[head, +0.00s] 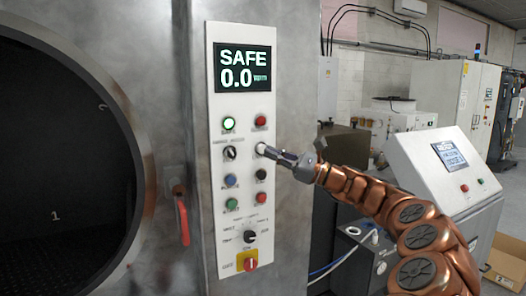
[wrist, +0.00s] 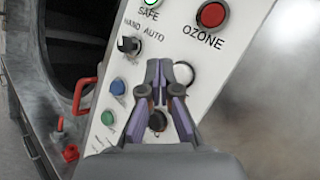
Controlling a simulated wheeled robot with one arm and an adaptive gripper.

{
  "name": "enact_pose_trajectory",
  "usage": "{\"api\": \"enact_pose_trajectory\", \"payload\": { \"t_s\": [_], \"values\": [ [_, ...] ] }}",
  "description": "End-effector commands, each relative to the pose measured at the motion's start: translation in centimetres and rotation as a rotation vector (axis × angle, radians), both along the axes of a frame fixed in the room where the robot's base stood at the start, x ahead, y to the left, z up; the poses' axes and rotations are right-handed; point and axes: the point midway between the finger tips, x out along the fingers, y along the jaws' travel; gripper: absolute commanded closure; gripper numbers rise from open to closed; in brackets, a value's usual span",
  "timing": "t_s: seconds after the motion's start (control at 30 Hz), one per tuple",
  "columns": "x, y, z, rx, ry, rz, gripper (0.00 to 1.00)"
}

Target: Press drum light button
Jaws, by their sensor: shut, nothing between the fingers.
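A white button (head: 261,148) sits in the right column of the pale control panel (head: 217,128), below a red button. It also shows in the wrist view (wrist: 184,73), just right of my fingertips and partly behind them. Its label is not readable, so I cannot confirm that it is the drum light button. My gripper (head: 268,151) is shut and empty, with its tip at or very close to the white button's lower right edge. In the wrist view my gripper (wrist: 160,75) covers part of the panel; whether it touches the button cannot be told.
Near the white button are a red button (head: 261,121), a black selector (head: 230,154), a blue button (head: 231,181) and a black button (head: 261,174). A lit screen (head: 243,71) reads SAFE 0.0. A red handle (head: 183,221) sticks out left of the panel.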

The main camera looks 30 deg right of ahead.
Motion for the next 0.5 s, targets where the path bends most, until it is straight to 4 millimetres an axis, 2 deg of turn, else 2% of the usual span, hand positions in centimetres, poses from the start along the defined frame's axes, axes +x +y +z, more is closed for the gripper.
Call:
{"api": "enact_pose_trajectory", "payload": {
  "t_s": [0.5],
  "values": [
    [-4.2,0.4,0.0,0.0,-0.002,0.001,1.0]
  ]
}}
